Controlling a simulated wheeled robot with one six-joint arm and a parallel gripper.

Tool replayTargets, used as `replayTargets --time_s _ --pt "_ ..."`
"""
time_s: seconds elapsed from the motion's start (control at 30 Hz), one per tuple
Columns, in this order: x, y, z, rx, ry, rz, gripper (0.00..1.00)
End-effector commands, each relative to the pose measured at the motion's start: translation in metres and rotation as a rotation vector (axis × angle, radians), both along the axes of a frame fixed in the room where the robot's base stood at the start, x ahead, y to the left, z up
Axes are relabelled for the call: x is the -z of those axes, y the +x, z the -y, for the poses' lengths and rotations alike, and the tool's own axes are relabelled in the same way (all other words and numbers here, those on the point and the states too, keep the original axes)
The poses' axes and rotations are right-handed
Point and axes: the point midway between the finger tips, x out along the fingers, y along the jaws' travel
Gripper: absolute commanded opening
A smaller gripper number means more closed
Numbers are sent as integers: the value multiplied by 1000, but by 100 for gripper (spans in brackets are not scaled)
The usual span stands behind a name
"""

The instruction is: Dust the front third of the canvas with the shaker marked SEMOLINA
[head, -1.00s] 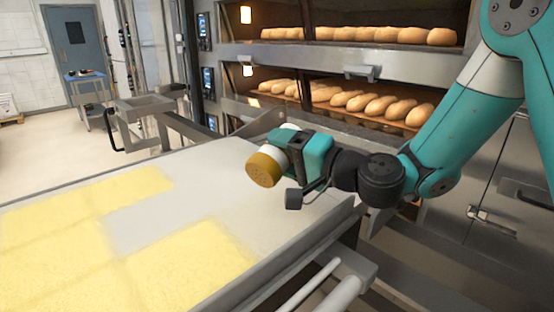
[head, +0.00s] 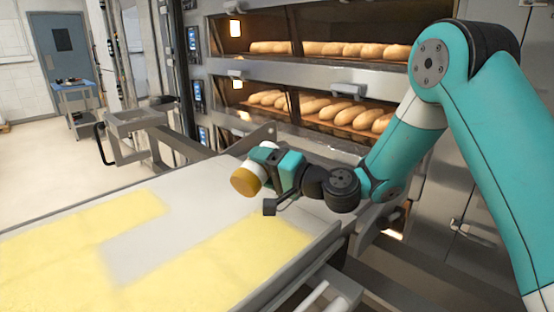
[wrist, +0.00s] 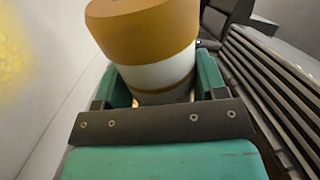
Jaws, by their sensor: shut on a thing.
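A shaker with a mustard-yellow cap and white body (head: 244,179) is held in my gripper (head: 268,168), tilted with its cap toward the lower left. It hangs above the bare part of the pale canvas (head: 185,225). In the wrist view the shaker (wrist: 160,76) sits between the green jaws of my gripper (wrist: 165,95). No marking is readable on it. Yellow dusting covers a back-left band (head: 100,220) and a near-side area (head: 235,258) of the canvas. A bare grey strip lies between them and runs to the oven end.
The deck oven (head: 320,77) with loaves (head: 335,108) stands behind the canvas's far end. A metal side rail (head: 310,262) runs along the near edge. A metal frame (head: 140,120) and a blue trolley (head: 75,95) stand at the back left.

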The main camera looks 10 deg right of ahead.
Motion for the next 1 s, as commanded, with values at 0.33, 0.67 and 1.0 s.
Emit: replayTargets --time_s 0.33,0.67,1.0 --pt "-6 18 -37 -3 2 0 35" --pt "-6 34 -71 -1 0 0 35" --pt "1 57 -81 4 3 2 35"
